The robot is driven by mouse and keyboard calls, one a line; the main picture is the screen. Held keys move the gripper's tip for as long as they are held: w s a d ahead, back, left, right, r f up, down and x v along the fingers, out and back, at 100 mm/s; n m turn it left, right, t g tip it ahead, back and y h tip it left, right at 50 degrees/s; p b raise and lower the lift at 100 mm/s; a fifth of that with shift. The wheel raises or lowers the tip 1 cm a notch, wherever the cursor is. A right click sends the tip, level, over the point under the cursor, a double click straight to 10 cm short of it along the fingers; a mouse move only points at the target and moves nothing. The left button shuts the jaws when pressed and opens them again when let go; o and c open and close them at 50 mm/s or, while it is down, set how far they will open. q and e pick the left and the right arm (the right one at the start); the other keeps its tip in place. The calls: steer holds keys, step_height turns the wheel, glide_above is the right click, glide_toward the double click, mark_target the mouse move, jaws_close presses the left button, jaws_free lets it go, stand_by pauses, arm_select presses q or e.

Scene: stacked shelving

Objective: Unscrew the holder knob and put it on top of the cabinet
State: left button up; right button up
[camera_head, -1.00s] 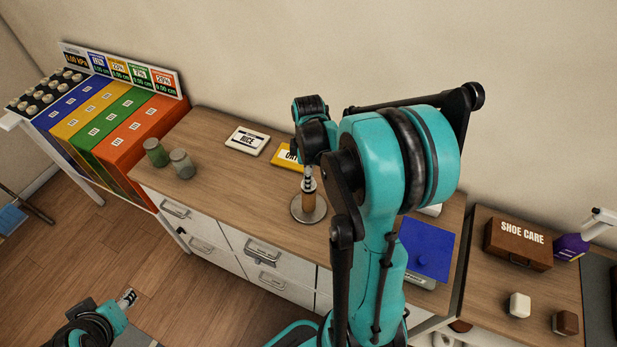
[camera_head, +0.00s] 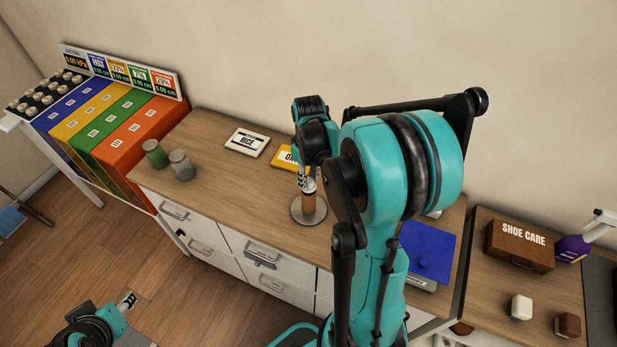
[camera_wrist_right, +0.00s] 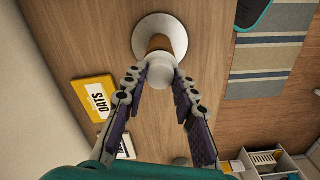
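The holder stands on the wood-topped cabinet (camera_head: 225,150): a brown upright cylinder (camera_head: 308,203) on a round grey base (camera_head: 297,213). Its white knob (camera_wrist_right: 161,73) shows on top of the cylinder in the right wrist view, where the base (camera_wrist_right: 160,24) is also seen. My right gripper (camera_wrist_right: 159,76) is open, its two fingertips on either side of the knob. A narrow gap shows at the left finger; contact on the right is unclear. My left gripper (camera_head: 128,300) is low at the left, away from the cabinet; its fingers are too small to judge.
A RICE box (camera_head: 247,142) and a yellow OATS box (camera_head: 288,157) lie behind the holder. Two jars (camera_head: 181,164) stand at the cabinet's left. A blue panel (camera_head: 428,250) lies right of my arm. Bare cabinet top lies between the jars and holder.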

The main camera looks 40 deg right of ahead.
steer(key=n, duration=0.5)
steer(key=shift+n, duration=0.4)
steer(key=n, duration=0.5)
steer(key=shift+n+b, duration=0.3)
steer(key=shift+b, duration=0.1)
steer(key=n, duration=0.5)
steer(key=shift+n, duration=0.3)
steer(key=n, duration=0.6)
steer(key=shift+s+b, duration=0.1)
steer(key=shift+b, duration=0.2)
steer(key=o, duration=0.8)
